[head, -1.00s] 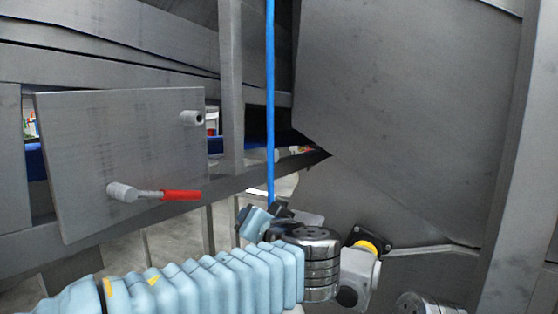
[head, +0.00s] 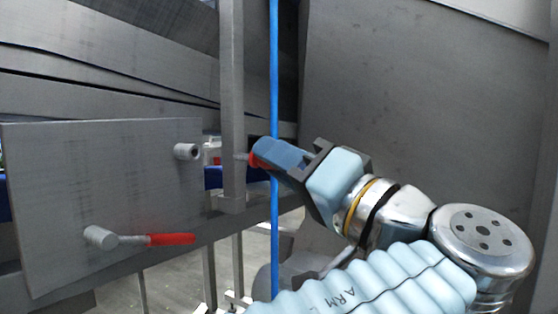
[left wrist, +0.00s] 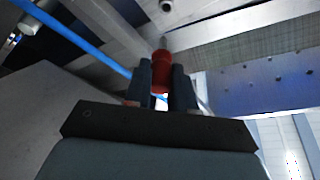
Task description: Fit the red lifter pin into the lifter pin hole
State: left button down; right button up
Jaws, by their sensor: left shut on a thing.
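My left gripper (head: 262,152) is shut on the red lifter pin (head: 254,160). The pin's grey metal tip points left in the head view, towards a round tube socket (head: 186,151) on the upper right of a grey plate, with a clear gap between them. In the left wrist view the red pin (left wrist: 161,70) sits between the two dark fingers (left wrist: 162,85), its tip pointing up the picture. A second red-handled pin (head: 172,239) sits in a lower socket (head: 100,237) on the same plate. My right gripper is not in view.
A vertical grey post (head: 231,100) stands close to the pin's tip. A blue vertical pipe (head: 274,60) runs beside my left gripper. The grey plate (head: 60,190) fills the left side. A large grey panel (head: 410,100) stands at the right.

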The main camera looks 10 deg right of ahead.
aim_at(254, 166)
pick_arm(q)
jog(key=shift+w+a+f+b, duration=0.1)
jog(key=shift+w+a+b, duration=0.15)
jog(key=shift+w+a, duration=0.25)
jog(key=shift+w+a+b, duration=0.2)
jog(key=shift+w+a, duration=0.1)
jog(key=shift+a, duration=0.3)
jog(key=shift+w+a+b, duration=0.4)
jog(key=shift+w+a, duration=0.45)
jog(key=shift+a, duration=0.3)
jog(key=shift+w+a+b, duration=0.35)
jog(key=shift+w+a, duration=0.3)
jog(key=shift+a, duration=0.3)
jog(key=shift+w+a+b, duration=0.3)
jog(key=shift+w+a, duration=0.35)
jog(key=shift+a, duration=0.25)
jog(key=c, duration=0.9)
grip_release()
jog(key=shift+o, duration=0.2)
